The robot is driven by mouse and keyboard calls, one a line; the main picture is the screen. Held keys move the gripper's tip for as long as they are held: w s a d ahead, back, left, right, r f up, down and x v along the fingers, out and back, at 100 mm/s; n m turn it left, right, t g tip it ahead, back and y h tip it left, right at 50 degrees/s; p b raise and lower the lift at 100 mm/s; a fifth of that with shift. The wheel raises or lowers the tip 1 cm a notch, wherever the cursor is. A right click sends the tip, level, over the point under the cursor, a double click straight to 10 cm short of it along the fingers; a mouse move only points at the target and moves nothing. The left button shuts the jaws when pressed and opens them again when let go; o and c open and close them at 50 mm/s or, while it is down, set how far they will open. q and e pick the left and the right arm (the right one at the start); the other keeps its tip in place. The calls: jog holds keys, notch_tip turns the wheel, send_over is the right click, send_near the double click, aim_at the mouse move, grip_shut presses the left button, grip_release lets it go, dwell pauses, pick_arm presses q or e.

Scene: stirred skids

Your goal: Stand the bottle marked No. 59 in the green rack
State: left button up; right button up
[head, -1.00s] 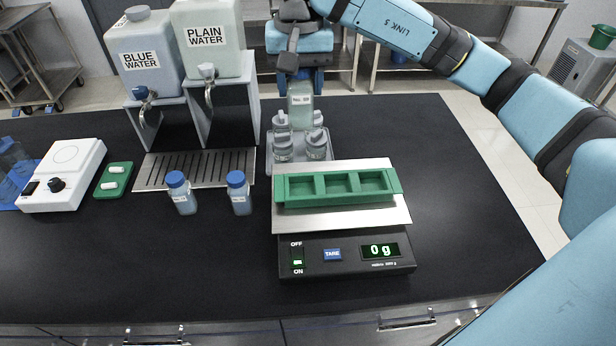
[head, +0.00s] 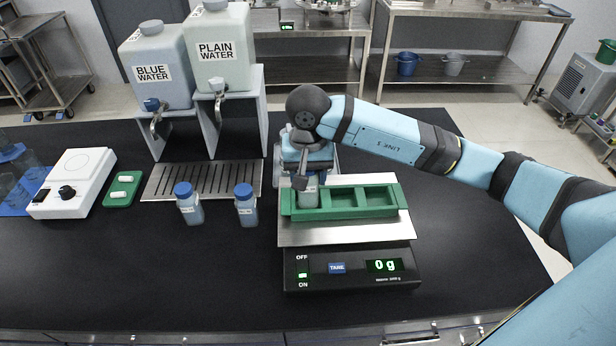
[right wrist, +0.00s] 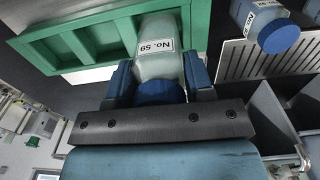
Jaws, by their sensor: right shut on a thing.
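The bottle marked No. 59 (right wrist: 163,50) is pale grey-green with a dark blue cap, its label readable in the right wrist view. My right gripper (right wrist: 160,82) is shut on it near the cap. In the head view the bottle (head: 308,192) is roughly upright at the left compartment of the green rack (head: 345,212). I cannot tell whether its base is inside or just above the compartment. The rack's middle and right compartments look empty. The rack lies on the steel pan of a scale (head: 345,235) that reads 0 g. My left gripper is not in view.
Two blue-capped bottles (head: 190,205) (head: 246,207) stand left of the scale. Behind them are a drip tray (head: 205,180) and the blue water (head: 155,75) and plain water (head: 220,50) tanks. My right arm mostly hides the grey tray behind the scale. The bench front is clear.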

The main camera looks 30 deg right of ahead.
jog(key=shift+f, duration=0.75)
jog(key=shift+f+b, duration=0.2)
jog(key=shift+b, duration=0.1)
jog(key=o, duration=1)
jog(key=shift+r, duration=0.1)
